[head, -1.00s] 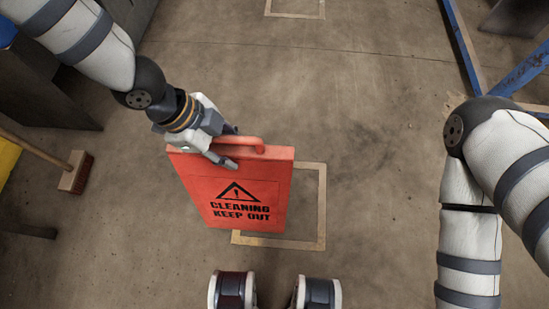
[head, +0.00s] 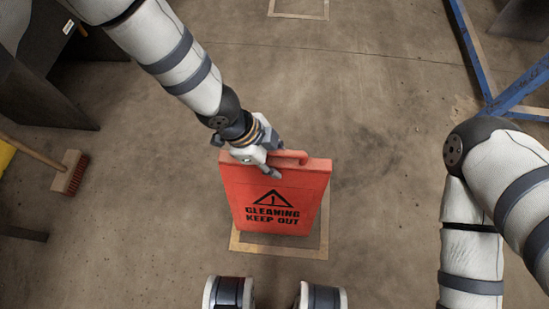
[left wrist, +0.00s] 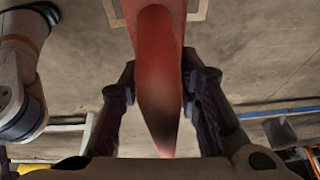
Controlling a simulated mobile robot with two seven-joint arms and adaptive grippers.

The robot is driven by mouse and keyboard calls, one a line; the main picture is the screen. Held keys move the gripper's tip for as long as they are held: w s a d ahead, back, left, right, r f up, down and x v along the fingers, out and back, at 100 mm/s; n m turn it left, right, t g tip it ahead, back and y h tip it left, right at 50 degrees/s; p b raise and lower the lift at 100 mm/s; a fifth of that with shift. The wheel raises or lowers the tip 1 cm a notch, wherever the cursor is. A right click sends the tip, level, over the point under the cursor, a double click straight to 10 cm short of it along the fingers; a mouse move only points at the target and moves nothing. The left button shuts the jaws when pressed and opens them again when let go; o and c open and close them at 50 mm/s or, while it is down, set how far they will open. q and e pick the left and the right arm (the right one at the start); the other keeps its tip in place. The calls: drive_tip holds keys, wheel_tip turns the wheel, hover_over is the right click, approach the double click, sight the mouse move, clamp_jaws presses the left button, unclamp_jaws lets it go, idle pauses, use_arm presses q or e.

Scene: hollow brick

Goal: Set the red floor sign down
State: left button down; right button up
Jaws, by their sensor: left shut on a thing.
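The red floor sign (head: 275,200) is upright in the head view, with a black warning triangle and the words "CLEANING KEEP OUT". My left gripper (head: 272,163) is shut on the top of the sign, by its handle. In the left wrist view the red sign (left wrist: 158,75) runs between the two fingers of my left gripper (left wrist: 158,95). The sign is over a tan square outline (head: 240,245) on the floor and hides most of it. I cannot tell whether its bottom edge touches the floor. My right gripper is out of view.
A broom (head: 70,172) lies at the left, near a dark cabinet (head: 45,100). Blue metal bars (head: 470,50) stand at the upper right. Another tan square outline (head: 300,16) is on the floor at the top. The floor between is clear.

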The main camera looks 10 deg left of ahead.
use_arm(q)
drive_tip(key=c, duration=1.2)
unclamp_jaws()
drive_tip(key=shift+f, duration=0.1)
drive_tip(key=p+v, duration=0.3)
drive_tip(key=v, duration=0.9)
